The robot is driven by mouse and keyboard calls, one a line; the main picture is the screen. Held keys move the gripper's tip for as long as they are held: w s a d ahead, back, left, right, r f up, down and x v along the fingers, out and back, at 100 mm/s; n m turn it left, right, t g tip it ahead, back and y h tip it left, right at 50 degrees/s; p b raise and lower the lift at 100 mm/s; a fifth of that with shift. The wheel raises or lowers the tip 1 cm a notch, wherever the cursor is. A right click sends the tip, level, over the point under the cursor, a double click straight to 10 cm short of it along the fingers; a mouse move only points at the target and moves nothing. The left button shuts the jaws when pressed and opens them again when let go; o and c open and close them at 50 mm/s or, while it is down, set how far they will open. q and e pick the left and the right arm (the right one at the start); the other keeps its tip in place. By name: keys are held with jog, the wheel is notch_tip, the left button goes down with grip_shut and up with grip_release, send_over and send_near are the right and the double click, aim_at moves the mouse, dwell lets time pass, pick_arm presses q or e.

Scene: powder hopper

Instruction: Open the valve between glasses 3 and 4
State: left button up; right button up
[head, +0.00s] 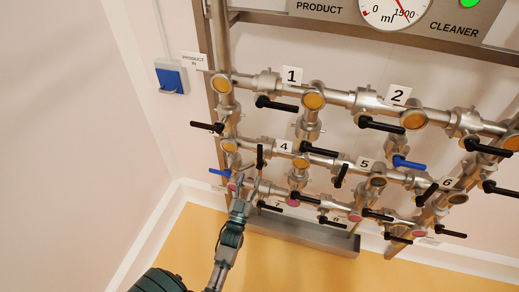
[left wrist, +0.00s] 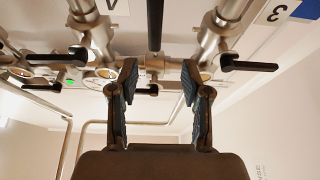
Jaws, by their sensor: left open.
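A metal pipe rack (head: 345,98) carries round sight glasses and lever valves. A black valve handle (head: 260,157) stands upright, across the pipe, left of the label 4 (head: 284,146). The same kind of upright black handle (left wrist: 155,35) shows in the left wrist view, between my fingers in the picture. My left gripper (head: 241,194) is just below the handle in the head view. It is open and empty (left wrist: 158,90); contact with the handle cannot be told. My right gripper is out of view.
Other black handles crowd around, such as one at the left (head: 207,127) and one beside my fingers (left wrist: 249,65). A blue handle (head: 219,172) is left of my gripper. A steel trough (head: 305,236) lies below the rack. The floor at the left is clear.

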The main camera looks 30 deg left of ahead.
aim_at(261, 154)
pick_arm(q)
jog(key=x, duration=0.3)
jog(key=d+p+x, duration=0.1)
jog(key=x, duration=0.6)
jog(key=shift+w+d+r+p, duration=0.15)
jog(key=shift+w+r+p, duration=0.15)
jog(key=shift+w, duration=0.2)
jog(key=shift+w+a+r, duration=0.1)
jog(key=shift+w+a, duration=0.35)
jog(key=shift+w, duration=0.05)
jog(key=shift+a, duration=0.3)
jog(key=shift+d, duration=0.35)
grip_shut()
